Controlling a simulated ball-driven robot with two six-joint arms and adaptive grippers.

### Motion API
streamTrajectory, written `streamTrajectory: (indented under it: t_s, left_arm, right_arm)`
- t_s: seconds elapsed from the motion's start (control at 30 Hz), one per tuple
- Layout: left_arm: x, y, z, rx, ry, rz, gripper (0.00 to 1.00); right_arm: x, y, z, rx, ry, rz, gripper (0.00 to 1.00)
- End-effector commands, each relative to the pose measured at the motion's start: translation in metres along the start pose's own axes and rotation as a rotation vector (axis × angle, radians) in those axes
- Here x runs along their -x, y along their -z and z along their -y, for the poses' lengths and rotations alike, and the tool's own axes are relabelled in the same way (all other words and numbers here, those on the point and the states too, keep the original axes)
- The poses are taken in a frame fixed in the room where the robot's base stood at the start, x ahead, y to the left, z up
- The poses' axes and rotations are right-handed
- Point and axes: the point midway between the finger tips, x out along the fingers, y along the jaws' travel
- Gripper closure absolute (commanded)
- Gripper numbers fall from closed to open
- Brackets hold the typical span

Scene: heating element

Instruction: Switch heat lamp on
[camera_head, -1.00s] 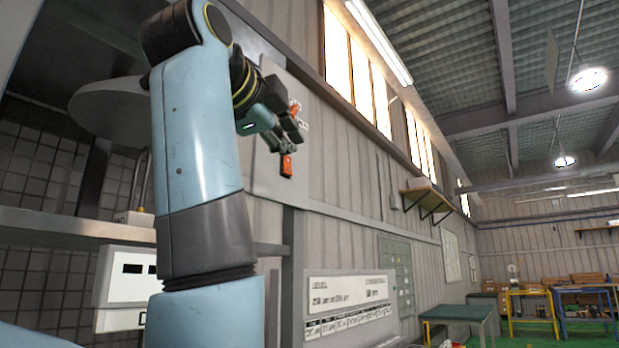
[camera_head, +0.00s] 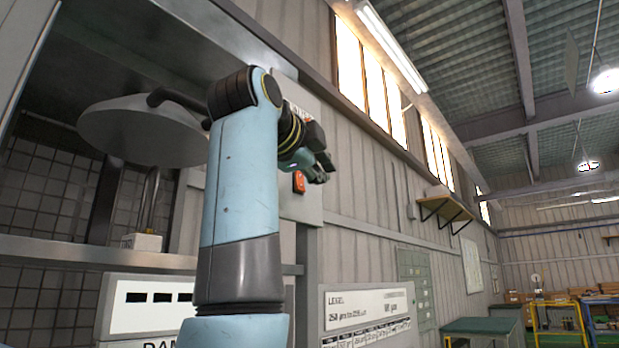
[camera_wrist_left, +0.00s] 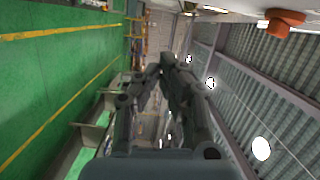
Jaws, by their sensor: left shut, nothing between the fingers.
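The heat lamp, a grey dome (camera_head: 135,135), hangs at the left of the head view inside an open-fronted cabinet. An orange-red switch (camera_head: 299,182) sits on a pale wall panel (camera_head: 305,207). An orange-red knob, apparently the switch (camera_wrist_left: 282,24), also shows at the top right of the left wrist view. My left gripper (camera_head: 322,170) is just to the right of the switch in the head view, partly hidden by its wrist. Its fingers are shut and empty in the left wrist view (camera_wrist_left: 168,62). Contact with the switch cannot be told. My right gripper is not in view.
A shelf ledge (camera_head: 75,251) runs under the lamp. A white unit with dark slots (camera_head: 150,312) stands below it. A printed wall sign (camera_head: 367,310) is low on the wall. A wooden wall shelf (camera_head: 440,203) and tables are farther off. Open green floor shows in the left wrist view.

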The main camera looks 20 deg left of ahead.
Motion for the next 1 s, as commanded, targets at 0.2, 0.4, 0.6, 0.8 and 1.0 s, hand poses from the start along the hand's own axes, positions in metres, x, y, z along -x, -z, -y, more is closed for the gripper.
streamTrajectory:
  t_s: [0.2,0.4,0.6,0.8,1.0]
  left_arm:
    - [-0.036,-0.013,0.002,-0.003,-0.001,0.006,1.0]
    - [-0.04,-0.034,0.001,-0.002,-0.001,0.003,1.0]
    - [-0.042,-0.039,0.0,0.001,0.0,0.0,1.0]
    - [-0.042,-0.039,-0.001,0.001,0.0,0.0,1.0]
    - [-0.044,-0.049,-0.005,-0.08,0.018,0.002,1.0]
  right_arm:
    - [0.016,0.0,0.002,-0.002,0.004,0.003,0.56]
    - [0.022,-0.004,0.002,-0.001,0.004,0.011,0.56]
    - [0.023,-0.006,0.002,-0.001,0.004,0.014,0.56]
    - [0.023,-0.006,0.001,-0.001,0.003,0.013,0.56]
    - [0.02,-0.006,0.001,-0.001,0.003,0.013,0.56]
